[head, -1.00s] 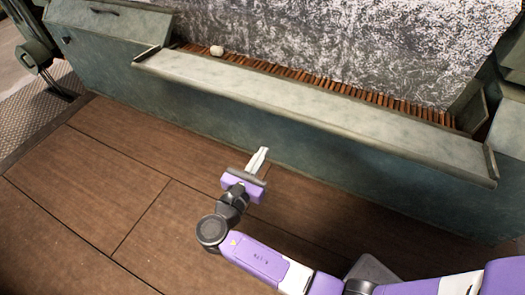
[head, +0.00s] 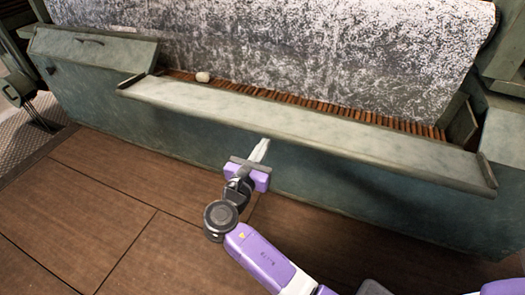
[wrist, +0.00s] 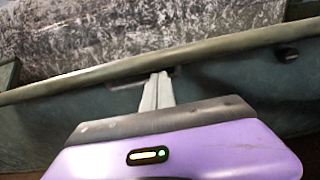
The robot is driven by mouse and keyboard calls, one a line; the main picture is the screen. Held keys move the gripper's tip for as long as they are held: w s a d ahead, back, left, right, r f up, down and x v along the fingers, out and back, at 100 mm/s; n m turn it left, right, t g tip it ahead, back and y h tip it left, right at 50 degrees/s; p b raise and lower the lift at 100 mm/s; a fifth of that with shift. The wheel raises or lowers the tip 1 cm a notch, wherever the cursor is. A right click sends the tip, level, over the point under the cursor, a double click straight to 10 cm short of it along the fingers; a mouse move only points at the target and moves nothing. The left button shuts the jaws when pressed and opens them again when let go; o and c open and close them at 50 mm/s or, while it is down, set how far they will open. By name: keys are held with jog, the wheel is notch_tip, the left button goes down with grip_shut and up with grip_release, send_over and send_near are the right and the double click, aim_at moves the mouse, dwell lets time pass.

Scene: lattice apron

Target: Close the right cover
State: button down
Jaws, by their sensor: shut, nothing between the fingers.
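My gripper (head: 261,149) is shut and empty, in front of the long green machine front (head: 200,135), just below its pale ledge (head: 300,125). In the wrist view its closed fingers (wrist: 157,92) point at the ledge's lower edge; I cannot tell whether they touch. At the far right of the head view, a green box-like part (head: 510,135) is cut off by the frame edge, with a green panel (head: 508,50) above it. This may be the right cover, but I cannot tell whether it stands open.
A left green lid with a handle (head: 90,42) lies at the upper left. Behind the ledge are brown slats (head: 390,122), a small white object (head: 203,77) and a speckled grey sheet (head: 300,45). A dark knob (wrist: 287,55) shows in the wrist view. The wooden floor (head: 100,210) is clear.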

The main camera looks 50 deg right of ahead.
jog(key=r+p, duration=0.1)
jog(key=p, duration=0.2)
jog(key=shift+r+y, duration=0.1)
jog(key=shift+y, duration=0.2)
